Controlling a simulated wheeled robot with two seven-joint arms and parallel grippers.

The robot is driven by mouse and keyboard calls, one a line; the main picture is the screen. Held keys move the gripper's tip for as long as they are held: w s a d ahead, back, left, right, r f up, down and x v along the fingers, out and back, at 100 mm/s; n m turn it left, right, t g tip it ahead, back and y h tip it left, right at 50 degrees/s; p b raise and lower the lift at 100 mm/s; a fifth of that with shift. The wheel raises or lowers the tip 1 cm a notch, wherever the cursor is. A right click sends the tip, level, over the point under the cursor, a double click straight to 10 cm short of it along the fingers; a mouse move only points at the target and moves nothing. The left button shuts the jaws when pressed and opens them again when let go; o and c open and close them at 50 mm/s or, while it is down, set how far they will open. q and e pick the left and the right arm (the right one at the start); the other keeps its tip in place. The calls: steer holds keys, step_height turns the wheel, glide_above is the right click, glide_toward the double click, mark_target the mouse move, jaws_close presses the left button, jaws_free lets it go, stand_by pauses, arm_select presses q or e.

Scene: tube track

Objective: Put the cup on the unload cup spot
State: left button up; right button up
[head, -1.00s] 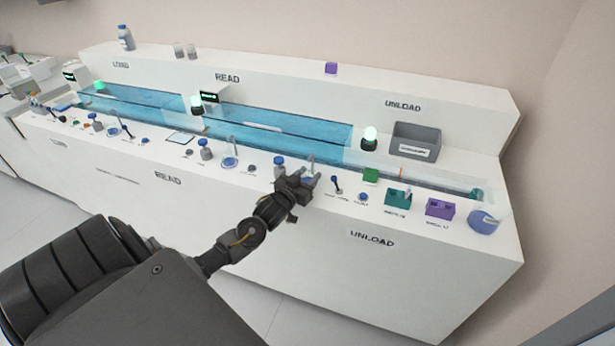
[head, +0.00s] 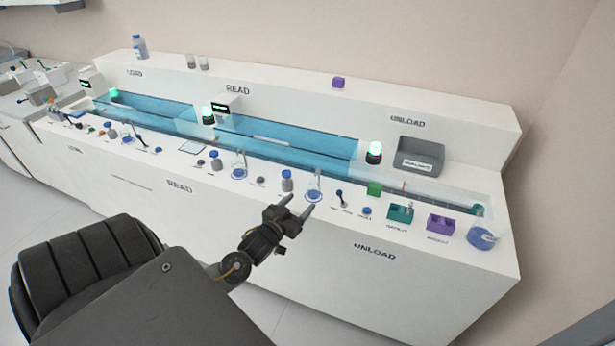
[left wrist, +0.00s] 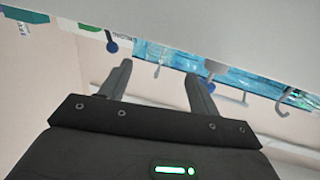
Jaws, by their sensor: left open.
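A clear cup (head: 314,184) with blue at its base stands upright on the front ledge, above and left of the UNLOAD lettering. The spot under it is too small to make out clearly. A similar clear vessel (head: 239,164) stands further left, near READ. My left gripper (head: 300,204) is open and empty, in front of the ledge just below the cup in the head view; the fingertips appear apart from it. In the left wrist view the gripper's fingers (left wrist: 158,72) are spread with nothing between them. My right gripper is not in view.
A blue water channel (head: 290,153) runs behind. The floor in front is clear.

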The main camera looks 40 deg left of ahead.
arm_select(q)
steer(key=shift+s+d+r+p, duration=0.15)
steer(key=shift+s+p, duration=0.25)
steer(key=shift+s, duration=1.05)
steer(key=shift+d, duration=0.1)
steer(key=d+f+m+g+h, duration=0.2)
steer(key=d+f, duration=0.4)
steer(key=d, duration=0.6)
steer(key=s+d+f+g, duration=0.15)
steer(key=s+f, duration=0.25)
steer(key=f, duration=0.4)
steer(key=s+f+g, duration=0.3)
steer(key=f, duration=0.6)
steer(key=s+d+f+m+g, duration=0.1)
steer(key=s+f+g, duration=0.4)
steer(key=s+f, duration=1.2)
steer(key=s+d+f+g, duration=0.1)
steer(key=s+f+g, duration=0.1)
steer(key=s, duration=0.6)
steer(key=s+d+f+m+g, duration=0.1)
steer(key=s+f, duration=0.3)
steer(key=s, duration=0.5)
steer(key=shift+s+g, duration=0.15)
steer(key=shift+g, duration=0.7)
